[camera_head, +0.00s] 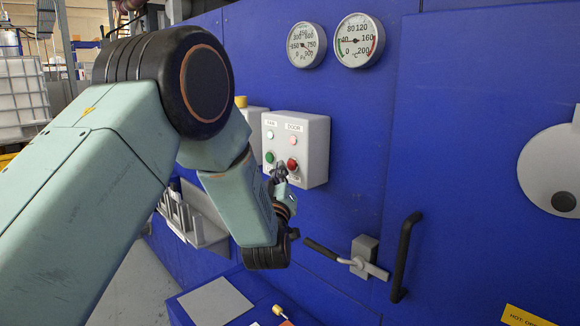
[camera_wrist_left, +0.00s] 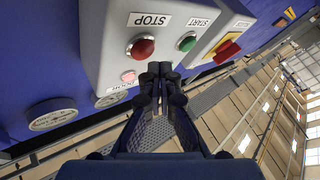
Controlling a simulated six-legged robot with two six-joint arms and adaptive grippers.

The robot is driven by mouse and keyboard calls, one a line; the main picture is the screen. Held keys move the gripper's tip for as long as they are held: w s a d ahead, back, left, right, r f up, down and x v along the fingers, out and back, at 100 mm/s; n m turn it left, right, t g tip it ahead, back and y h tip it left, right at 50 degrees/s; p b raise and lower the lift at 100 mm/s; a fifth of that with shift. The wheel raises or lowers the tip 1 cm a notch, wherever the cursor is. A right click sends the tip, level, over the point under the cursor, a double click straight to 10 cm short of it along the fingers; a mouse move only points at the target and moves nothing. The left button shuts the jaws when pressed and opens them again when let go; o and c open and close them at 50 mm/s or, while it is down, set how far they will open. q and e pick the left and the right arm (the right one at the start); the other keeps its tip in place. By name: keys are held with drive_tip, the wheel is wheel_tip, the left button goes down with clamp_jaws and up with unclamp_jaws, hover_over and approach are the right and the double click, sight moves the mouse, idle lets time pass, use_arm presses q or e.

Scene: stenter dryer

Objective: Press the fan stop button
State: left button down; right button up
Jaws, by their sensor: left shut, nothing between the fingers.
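The light grey control box (camera_head: 312,150) is on the blue machine wall, with labels that look like FAN and DOOR. In the head view it has a green button (camera_head: 269,157) at left and a red button (camera_head: 292,164) at right. In the left wrist view the red button (camera_wrist_left: 141,47) is beside the STOP label (camera_wrist_left: 150,20), and the green button (camera_wrist_left: 187,42) is beside START. My left gripper (camera_head: 280,172) is shut and empty, in front of the box's lower part. In the wrist view its fingertips (camera_wrist_left: 160,70) are just below the two buttons; I cannot tell whether they touch the box.
Two round gauges (camera_head: 306,45) (camera_head: 360,40) are above the box. A door latch (camera_head: 360,258) and black handle (camera_head: 404,257) are at lower right. A red and yellow switch (camera_wrist_left: 226,50) is beyond the green button. A pale lamp (camera_wrist_left: 129,77) is near the red button.

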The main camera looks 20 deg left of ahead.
use_arm(q)
drive_tip(key=shift+w+d+b, duration=0.4)
drive_tip(key=shift+w+b, duration=0.05)
drive_tip(key=shift+w, duration=0.4)
idle(1.6)
drive_tip(key=shift+s+a, duration=0.1)
drive_tip(key=shift+s, duration=0.1)
drive_tip(key=shift+s+a, duration=0.3)
drive_tip(key=shift+s, duration=0.35)
drive_tip(key=shift+s+a, duration=0.3)
drive_tip(key=shift+s, duration=0.45)
drive_tip(key=shift+s+a, duration=0.3)
drive_tip(key=shift+s, duration=0.5)
drive_tip(key=shift+s+a, duration=0.3)
drive_tip(key=shift+s, duration=0.45)
